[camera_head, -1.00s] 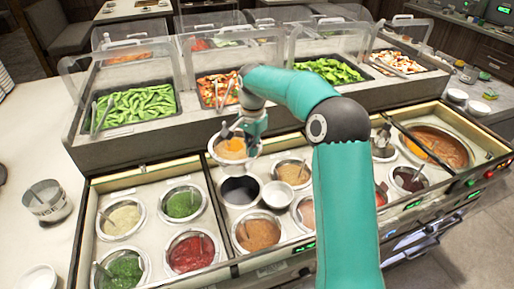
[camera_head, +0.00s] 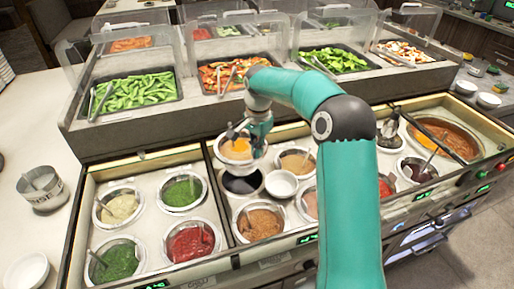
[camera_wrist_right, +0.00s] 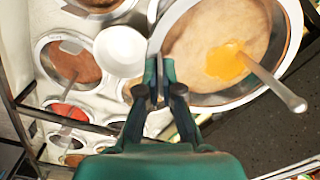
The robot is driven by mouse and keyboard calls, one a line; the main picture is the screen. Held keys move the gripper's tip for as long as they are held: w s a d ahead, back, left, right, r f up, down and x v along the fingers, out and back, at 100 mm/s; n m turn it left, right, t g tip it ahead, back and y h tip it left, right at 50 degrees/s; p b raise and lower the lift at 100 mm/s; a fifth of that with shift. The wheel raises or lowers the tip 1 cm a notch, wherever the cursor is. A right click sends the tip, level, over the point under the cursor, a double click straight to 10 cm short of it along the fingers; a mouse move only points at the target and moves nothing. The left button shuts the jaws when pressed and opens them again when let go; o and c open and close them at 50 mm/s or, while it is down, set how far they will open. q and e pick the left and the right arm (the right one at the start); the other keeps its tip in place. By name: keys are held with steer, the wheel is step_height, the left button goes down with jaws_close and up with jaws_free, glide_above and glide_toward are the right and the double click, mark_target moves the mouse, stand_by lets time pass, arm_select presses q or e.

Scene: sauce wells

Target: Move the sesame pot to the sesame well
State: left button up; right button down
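My right gripper (camera_head: 262,128) is shut on the rim of a metal pot (camera_head: 235,157) and holds it raised above the counter. The pot holds pale tan sauce with an orange patch and a spoon; it fills the upper right of the right wrist view (camera_wrist_right: 195,85), where the gripper's fingers (camera_wrist_right: 160,82) pinch its near rim. In the head view the pot hangs over and just behind a dark round well (camera_head: 243,185), partly covering it. I cannot tell whether that well is empty or holds dark sauce. No well label is readable. My left gripper is not in view.
A small white bowl (camera_head: 281,183) stands right of the dark well. Pots of tan (camera_head: 297,163), brown (camera_head: 259,222), red (camera_head: 193,242) and green sauce (camera_head: 181,191) sit around it. Glass-covered food pans (camera_head: 137,92) stand behind. A pan of orange-brown soup (camera_head: 458,140) is at the right.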

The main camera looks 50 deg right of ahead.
steer(key=shift+f+b, duration=1.65)
steer(key=shift+f, duration=0.35)
step_height(320, 180, down, 9)
steer(key=b, duration=0.6)
steer(key=shift+f, duration=0.45)
steer(key=c, duration=1.2)
jaws_free()
steer(key=shift+s, duration=0.1)
steer(key=shift+c, duration=0.2)
steer(key=shift+o, duration=0.2)
steer(key=shift+f, duration=0.2)
steer(key=o, duration=0.6)
steer(key=shift+r, duration=0.1)
steer(key=shift+r, duration=0.1)
